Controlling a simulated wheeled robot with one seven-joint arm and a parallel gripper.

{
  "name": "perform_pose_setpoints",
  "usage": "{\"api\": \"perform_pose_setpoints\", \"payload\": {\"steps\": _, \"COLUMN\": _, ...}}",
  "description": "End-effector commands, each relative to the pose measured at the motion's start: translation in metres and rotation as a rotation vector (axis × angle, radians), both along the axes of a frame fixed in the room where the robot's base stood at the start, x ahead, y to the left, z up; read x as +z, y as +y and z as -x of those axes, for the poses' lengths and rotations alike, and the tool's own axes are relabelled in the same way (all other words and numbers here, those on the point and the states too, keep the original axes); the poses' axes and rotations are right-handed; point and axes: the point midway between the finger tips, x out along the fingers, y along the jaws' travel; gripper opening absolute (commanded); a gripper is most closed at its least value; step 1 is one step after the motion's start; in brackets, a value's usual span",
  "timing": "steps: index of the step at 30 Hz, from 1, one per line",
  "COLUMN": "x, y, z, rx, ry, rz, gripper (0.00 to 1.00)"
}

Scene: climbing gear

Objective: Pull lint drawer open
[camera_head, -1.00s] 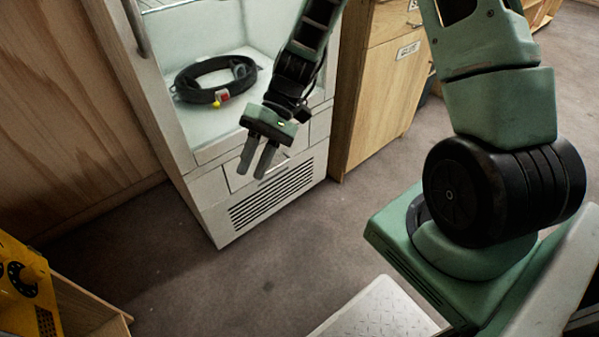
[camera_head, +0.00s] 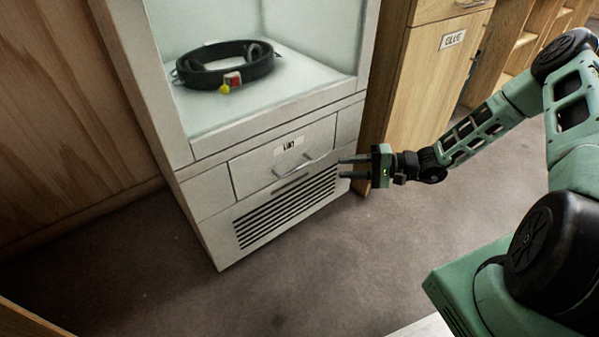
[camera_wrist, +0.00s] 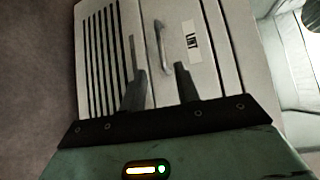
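The lint drawer (camera_head: 262,169) is a pale grey front with a "LINT" label and a bar handle (camera_head: 300,167), low in the white cabinet above a slotted vent. It looks shut. My gripper (camera_head: 341,168) is open and empty, to the right of the handle, with its fingers pointing left toward the cabinet. In the wrist view the two fingers (camera_wrist: 160,88) are spread apart, and the handle (camera_wrist: 162,47) shows beyond the tips, between their lines. The fingers appear apart from the handle.
A black belt (camera_head: 226,68) with a red and yellow piece lies in the open compartment above the drawer. A wooden cabinet (camera_head: 420,75) labelled "GLUE" stands close on the right. The vent (camera_head: 286,210) is below the drawer. Floor (camera_head: 170,260) in front is clear.

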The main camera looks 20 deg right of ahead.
Motion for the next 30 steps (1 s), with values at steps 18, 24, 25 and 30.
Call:
{"api": "perform_pose_setpoints", "payload": {"steps": 18, "x": -0.021, "y": 0.109, "z": -0.053, "rx": 0.004, "ry": 0.000, "rz": 0.001, "gripper": 0.32}}
{"api": "perform_pose_setpoints", "payload": {"steps": 24, "x": -0.022, "y": 0.123, "z": -0.060, "rx": 0.004, "ry": 0.000, "rz": 0.001, "gripper": 0.32}}
{"api": "perform_pose_setpoints", "payload": {"steps": 25, "x": -0.022, "y": 0.124, "z": -0.061, "rx": 0.003, "ry": 0.000, "rz": 0.002, "gripper": 0.32}}
{"api": "perform_pose_setpoints", "payload": {"steps": 30, "x": -0.021, "y": 0.125, "z": -0.062, "rx": 0.002, "ry": 0.001, "rz": 0.001, "gripper": 0.32}}
